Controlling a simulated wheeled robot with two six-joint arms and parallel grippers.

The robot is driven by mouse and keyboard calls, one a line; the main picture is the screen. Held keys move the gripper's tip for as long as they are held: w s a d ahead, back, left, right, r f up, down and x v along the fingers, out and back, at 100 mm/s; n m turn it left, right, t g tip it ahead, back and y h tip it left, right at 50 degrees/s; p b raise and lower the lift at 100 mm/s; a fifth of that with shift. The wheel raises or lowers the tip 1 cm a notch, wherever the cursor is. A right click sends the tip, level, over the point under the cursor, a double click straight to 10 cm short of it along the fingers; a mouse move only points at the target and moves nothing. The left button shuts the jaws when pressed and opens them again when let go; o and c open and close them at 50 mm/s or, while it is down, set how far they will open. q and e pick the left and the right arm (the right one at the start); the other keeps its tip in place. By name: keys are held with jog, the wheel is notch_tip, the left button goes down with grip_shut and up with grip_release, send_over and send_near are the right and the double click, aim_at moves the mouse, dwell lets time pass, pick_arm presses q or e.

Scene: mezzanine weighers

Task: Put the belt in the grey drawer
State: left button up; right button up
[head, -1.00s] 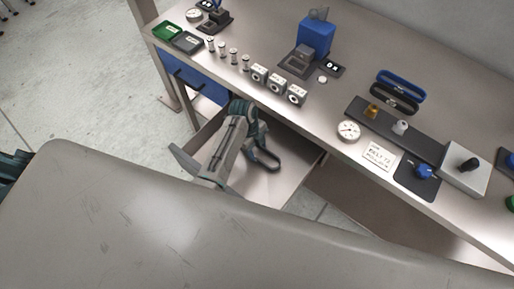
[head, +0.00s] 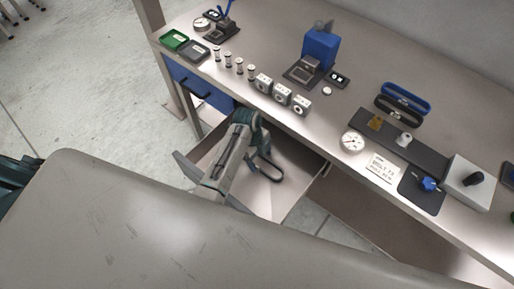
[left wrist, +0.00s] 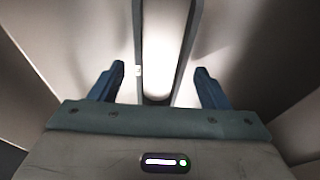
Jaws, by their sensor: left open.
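The grey drawer (head: 307,192) stands pulled out below the bench, to the right of a blue drawer (head: 197,88). My left gripper (head: 263,153) reaches down into it. In the left wrist view the left gripper (left wrist: 160,80) is open, its two dark blue fingers well apart. The belt (left wrist: 138,45) shows there as two dark strips with a small white mark, running between the fingers without touching them. In the head view the belt (head: 267,175) appears as a dark loop at the gripper, over the drawer floor. Whether it rests on that floor is hard to tell. My right gripper is out of view.
The bench top (head: 270,50) above carries several gauges, small blocks, a blue device (head: 321,47), and a blue and black pair of oval loops (head: 405,97). Its front edge runs close behind my left arm. The drawer's right part looks clear.

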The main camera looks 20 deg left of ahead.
pick_arm(q)
jog(key=b+v, duration=0.1)
jog(key=v, duration=1)
jog(key=shift+w+a, duration=0.1)
